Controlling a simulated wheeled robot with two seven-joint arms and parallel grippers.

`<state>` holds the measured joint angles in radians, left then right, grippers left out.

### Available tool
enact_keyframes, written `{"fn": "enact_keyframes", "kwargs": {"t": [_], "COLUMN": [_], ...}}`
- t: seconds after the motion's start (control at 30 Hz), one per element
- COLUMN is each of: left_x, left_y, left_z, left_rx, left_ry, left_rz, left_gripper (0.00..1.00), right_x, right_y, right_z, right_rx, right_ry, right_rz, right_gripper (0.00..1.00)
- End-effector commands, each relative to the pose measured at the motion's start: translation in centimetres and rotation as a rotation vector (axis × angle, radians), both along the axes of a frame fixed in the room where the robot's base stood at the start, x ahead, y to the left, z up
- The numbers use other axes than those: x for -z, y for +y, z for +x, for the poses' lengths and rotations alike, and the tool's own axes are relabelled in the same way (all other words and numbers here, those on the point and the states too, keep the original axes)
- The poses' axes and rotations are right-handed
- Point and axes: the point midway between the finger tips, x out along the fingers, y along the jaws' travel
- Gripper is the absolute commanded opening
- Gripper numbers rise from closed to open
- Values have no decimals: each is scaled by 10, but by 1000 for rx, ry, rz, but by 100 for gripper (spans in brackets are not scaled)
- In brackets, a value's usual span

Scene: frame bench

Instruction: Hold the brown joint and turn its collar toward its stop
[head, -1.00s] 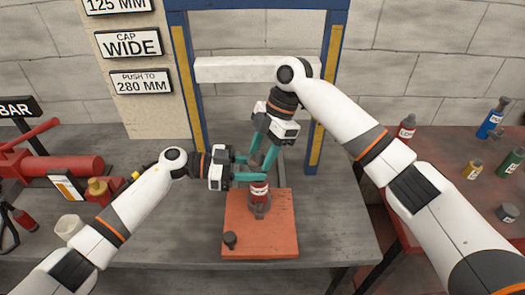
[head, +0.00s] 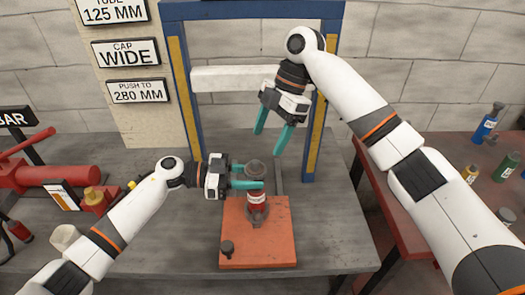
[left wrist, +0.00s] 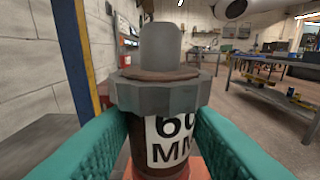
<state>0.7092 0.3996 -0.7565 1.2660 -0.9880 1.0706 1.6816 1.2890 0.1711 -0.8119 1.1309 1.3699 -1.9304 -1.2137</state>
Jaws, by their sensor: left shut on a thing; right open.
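The brown joint (head: 257,208) stands upright on an orange plate, with a white label that reads 60 MM in the left wrist view (left wrist: 172,140). Its grey faceted collar (left wrist: 160,95) sits above the label, with a narrower grey stub on top; the collar also shows in the head view (head: 255,167). My left gripper (head: 256,177) is shut on the joint just below the collar, a finger on each side. My right gripper (head: 271,141) is open and empty, above and slightly right of the joint, apart from it. I cannot make out the stop.
The orange plate (head: 279,240) lies on the grey bench (head: 330,235) and carries a small dark knob (head: 227,247). A blue and yellow frame (head: 186,95) with a pale crossbar (head: 232,78) stands behind. A red press-like tool (head: 55,176) is at left; bottles stand at right.

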Motion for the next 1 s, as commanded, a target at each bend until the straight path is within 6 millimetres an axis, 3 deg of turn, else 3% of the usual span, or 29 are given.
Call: {"fn": "enact_keyframes", "kwargs": {"t": [0.1,0.3,0.73,0.77,0.87,0.9,1.0], "left_x": [1,1,0,0,0,0,0], "left_y": [0,0,0,0,0,0,0], "left_z": [0,0,0,0,0,0,0], "left_rx": [1,1,2,2,2,1,1], "left_ry": [1,1,1,1,1,1,0], "left_rz": [1,0,0,0,0,0,0], "left_gripper": [25,25,25,43,59,63,63], "right_x": [-21,-39,-42,-42,-42,-42,-42], "right_y": [-7,-14,-15,-15,-15,-15,-15], "right_z": [5,8,9,9,9,9,9], "right_rx": [1,0,-1,-1,-1,-1,-1], "right_ry": [-2,-1,0,0,0,0,0], "right_rz": [1,0,0,0,0,0,0], "right_gripper": [70,70,70,70,70,70,70]}}
